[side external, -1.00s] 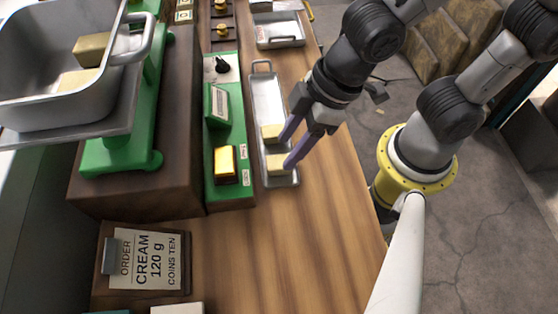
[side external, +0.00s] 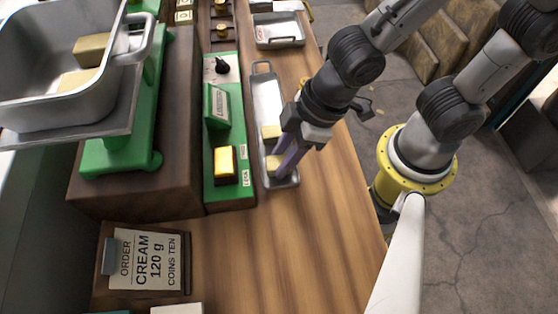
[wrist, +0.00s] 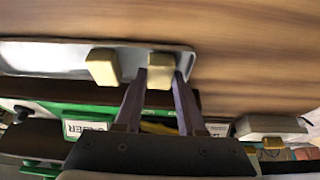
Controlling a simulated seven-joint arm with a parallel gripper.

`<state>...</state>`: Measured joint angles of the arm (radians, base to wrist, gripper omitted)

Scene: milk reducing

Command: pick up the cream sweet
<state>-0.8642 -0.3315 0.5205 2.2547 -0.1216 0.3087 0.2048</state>
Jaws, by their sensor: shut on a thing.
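Two cream sweets, pale yellow blocks, are in a long metal tray (side external: 264,97). One sweet (side external: 271,132) lies free toward the tray's middle and shows at left in the wrist view (wrist: 102,67). The other sweet (side external: 273,164) is at the tray's near end, partly hidden by my fingers in the side view. My gripper (side external: 279,165) reaches down into the tray there. In the wrist view its fingers (wrist: 159,82) stand on either side of this end sweet (wrist: 161,66), shut on it. I cannot tell whether it is clear of the tray floor.
A green stand with a gold block (side external: 225,162) is just left of the tray. A green scale with a metal pan (side external: 60,110) holding two blocks stands farther left. An order card (side external: 148,260) reads cream 120 g. The wooden counter (side external: 300,240) in front is clear.

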